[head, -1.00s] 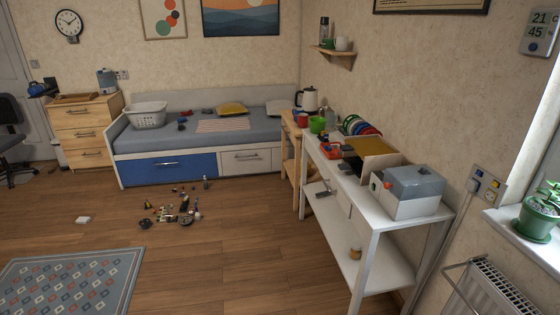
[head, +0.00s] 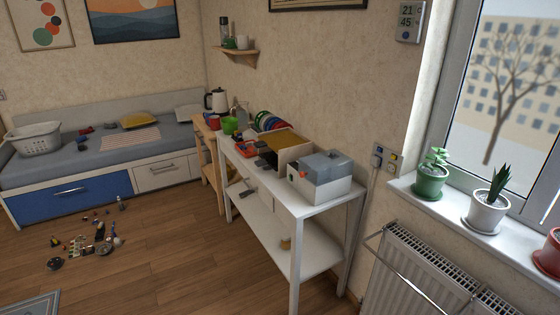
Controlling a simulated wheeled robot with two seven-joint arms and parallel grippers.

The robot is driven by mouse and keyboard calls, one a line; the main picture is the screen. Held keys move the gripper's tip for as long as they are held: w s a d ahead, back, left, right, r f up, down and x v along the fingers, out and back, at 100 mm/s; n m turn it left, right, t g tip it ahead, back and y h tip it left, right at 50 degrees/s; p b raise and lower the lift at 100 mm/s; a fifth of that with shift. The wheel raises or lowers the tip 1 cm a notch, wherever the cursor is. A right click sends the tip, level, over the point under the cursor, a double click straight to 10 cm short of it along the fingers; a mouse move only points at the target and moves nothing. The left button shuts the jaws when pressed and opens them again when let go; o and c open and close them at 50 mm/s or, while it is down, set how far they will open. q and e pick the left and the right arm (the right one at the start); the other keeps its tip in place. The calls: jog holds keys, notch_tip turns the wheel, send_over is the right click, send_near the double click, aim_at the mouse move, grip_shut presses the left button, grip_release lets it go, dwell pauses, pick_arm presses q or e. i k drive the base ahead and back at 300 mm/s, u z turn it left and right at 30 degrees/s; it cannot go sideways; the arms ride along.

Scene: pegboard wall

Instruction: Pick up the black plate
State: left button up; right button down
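I cannot make out the black plate for certain. Small dark pieces (head: 264,162) lie on the white table (head: 318,208), left of the upright tan board (head: 292,152). They are too small to tell whether one of them is a plate. More dark pieces (head: 103,249) lie among the small scattered things on the floor at the left. Neither of my grippers is in view.
A grey-lidded white box (head: 322,180) stands at the table's near end. Coloured discs (head: 270,121) and a green cup (head: 229,125) are farther back. A radiator (head: 420,275) stands at the right under potted plants (head: 430,180).

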aim_at(271, 159)
jog(key=u, duration=0.35)
jog(key=i, duration=2.45)
jog(key=z, duration=0.85)
